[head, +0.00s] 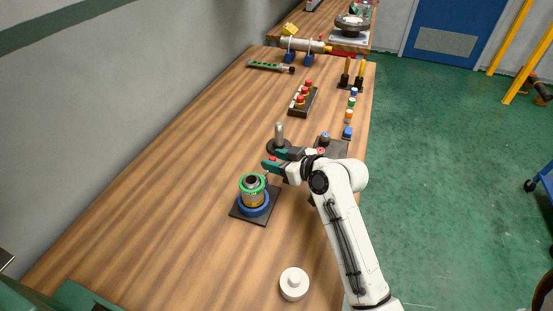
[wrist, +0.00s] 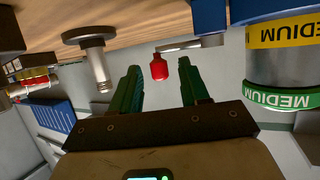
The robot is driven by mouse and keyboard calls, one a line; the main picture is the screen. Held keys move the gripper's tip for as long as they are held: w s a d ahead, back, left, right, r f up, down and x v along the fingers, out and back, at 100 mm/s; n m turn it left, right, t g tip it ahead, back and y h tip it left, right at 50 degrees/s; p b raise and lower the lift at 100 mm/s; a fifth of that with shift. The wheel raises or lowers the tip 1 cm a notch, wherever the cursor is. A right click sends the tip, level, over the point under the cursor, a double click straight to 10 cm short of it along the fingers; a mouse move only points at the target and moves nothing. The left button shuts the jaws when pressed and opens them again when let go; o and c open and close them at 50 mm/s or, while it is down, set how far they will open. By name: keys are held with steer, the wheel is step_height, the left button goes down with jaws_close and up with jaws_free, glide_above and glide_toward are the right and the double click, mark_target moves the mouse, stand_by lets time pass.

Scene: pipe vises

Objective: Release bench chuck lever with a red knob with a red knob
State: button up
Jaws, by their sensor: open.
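The bench chuck (head: 253,201) stands on a dark square plate, with a blue base, a yellow band and a green ring. In the wrist view its yellow and green bands marked MEDIUM (wrist: 285,65) are at the right. The lever's red knob (wrist: 159,67) hangs from a thin grey lever arm (wrist: 178,47) beside the chuck. My gripper (wrist: 158,72) is open, with one green finger on each side of the knob and visible gaps to both. In the head view my gripper (head: 271,160) is just behind the chuck, and the red knob (head: 273,158) shows between its fingers.
A grey post on a round dark base (head: 279,135) stands close behind my gripper; it also shows in the wrist view (wrist: 97,65). A white round knobbed piece (head: 294,284) lies in front. A red-button box (head: 302,99) is farther back. The table's left side is clear.

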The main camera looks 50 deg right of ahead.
steer(key=shift+c, duration=0.2)
jaws_close()
stand_by(0.3)
steer(key=shift+w+f+n+y+b, duration=0.15)
steer(key=shift+w+n+y+b, duration=0.15)
steer(key=shift+n+y+b, duration=0.25)
steer(key=shift+w+n+y+b, duration=0.4)
steer(key=shift+n+y, duration=0.35)
steer(key=shift+y, duration=0.2)
steer(key=shift+o, duration=0.2)
jaws_free()
